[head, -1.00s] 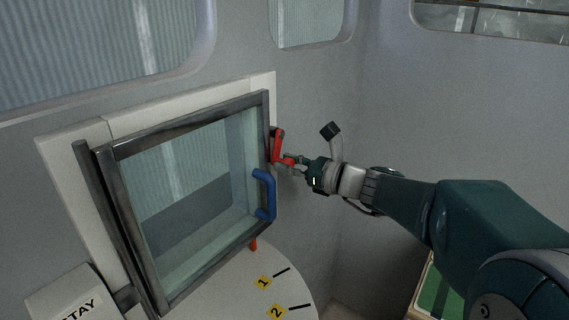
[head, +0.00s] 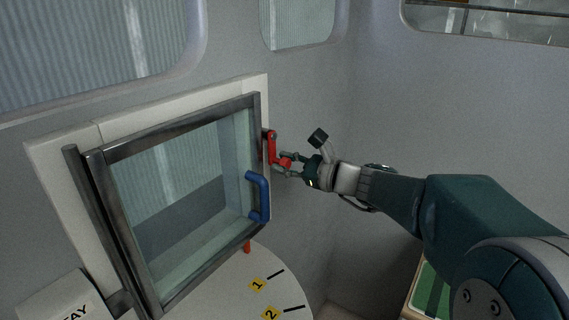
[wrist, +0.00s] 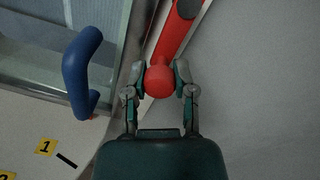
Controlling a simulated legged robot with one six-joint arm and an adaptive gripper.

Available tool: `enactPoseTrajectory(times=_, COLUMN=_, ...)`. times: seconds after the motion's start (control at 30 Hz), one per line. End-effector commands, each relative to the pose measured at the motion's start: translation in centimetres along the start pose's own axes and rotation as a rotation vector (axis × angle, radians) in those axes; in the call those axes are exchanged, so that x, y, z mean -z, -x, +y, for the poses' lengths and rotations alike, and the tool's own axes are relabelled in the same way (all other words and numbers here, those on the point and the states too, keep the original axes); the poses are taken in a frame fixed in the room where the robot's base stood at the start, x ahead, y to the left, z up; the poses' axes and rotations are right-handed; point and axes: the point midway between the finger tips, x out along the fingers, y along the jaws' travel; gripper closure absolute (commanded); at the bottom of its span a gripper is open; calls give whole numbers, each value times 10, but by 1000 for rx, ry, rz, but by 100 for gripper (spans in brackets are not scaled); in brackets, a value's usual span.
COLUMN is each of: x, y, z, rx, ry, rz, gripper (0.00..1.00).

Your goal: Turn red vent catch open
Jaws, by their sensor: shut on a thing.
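The red vent catch (head: 272,146) is on the right side of the vent window's frame. Its lever hangs down and ends in a round red knob, which shows large in the wrist view (wrist: 160,80). My gripper (head: 287,162) reaches in from the right and is shut on the knob; in the wrist view its two fingers (wrist: 159,85) press on either side of it. The vent window (head: 185,190) has a dark metal frame and a blue handle (head: 262,197), left of the catch, which also shows in the wrist view (wrist: 76,70).
A round white surface (head: 225,295) below the window carries yellow labels 1 and 2 (head: 258,285). A red peg (head: 247,247) stands under the frame. A white block with black lettering (head: 65,300) is at lower left. A green-topped item (head: 424,287) is at lower right.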

Motion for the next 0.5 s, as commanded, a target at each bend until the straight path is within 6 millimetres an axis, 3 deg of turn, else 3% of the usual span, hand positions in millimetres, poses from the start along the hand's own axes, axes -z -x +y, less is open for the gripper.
enactPoseTrajectory(times=0.07, x=0, y=0, z=0, rx=1, ry=0, rz=2, gripper=100)
enactPoseTrajectory(times=0.1, x=0, y=0, z=0, rx=1, ry=0, rz=2, gripper=52)
enactPoseTrajectory(times=0.17, x=0, y=0, z=0, rx=1, ry=0, rz=2, gripper=31)
enactPoseTrajectory(times=0.5, x=0, y=0, z=0, rx=1, ry=-1, rz=1, gripper=31)
